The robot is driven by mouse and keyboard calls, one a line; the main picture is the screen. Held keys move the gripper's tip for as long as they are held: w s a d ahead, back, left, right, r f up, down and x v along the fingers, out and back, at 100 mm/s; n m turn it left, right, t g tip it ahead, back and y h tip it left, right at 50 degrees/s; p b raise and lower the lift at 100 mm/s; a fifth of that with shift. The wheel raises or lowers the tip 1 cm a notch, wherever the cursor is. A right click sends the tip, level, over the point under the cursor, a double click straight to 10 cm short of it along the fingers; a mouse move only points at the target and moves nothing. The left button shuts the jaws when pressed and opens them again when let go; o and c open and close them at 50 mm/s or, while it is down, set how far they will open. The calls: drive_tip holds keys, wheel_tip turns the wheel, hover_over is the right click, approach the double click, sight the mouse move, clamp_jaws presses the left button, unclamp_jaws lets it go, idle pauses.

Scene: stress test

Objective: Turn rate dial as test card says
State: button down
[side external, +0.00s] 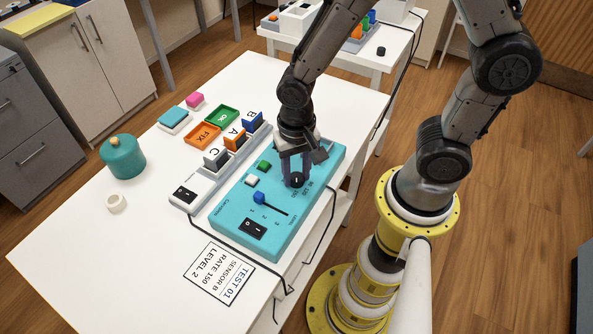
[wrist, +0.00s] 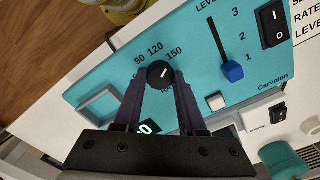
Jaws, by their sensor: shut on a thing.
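The turquoise test box (side external: 300,212) lies on the white table. Its black rate dial (wrist: 158,73) sits between my fingertips, with 90, 120 and 150 printed around it. The dial's white mark points up and slightly right, seemingly between 120 and 150. My gripper (wrist: 159,82) is shut on the dial; it also shows from the side (side external: 296,182). The test card (side external: 219,273) reads TEST 01, SENSOR B, RATE 150, LEVEL 2. The blue level slider (wrist: 232,72) is near the 1 end.
A rack beside the box holds blocks C (side external: 216,158), A (side external: 235,138) and B (side external: 252,121). A green OK tray (side external: 222,117) and orange FIX tray (side external: 202,136) lie behind. A teal pot (side external: 122,157) stands left. A black cable runs around the box. The table's front left is clear.

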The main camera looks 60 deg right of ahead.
sight(297, 176)
drive_tip(key=shift+r+m, duration=0.1)
drive_tip(key=shift+m, duration=0.5)
drive_tip(key=shift+c, duration=2.4)
unclamp_jaws()
wheel_tip(297, 176, up, 14)
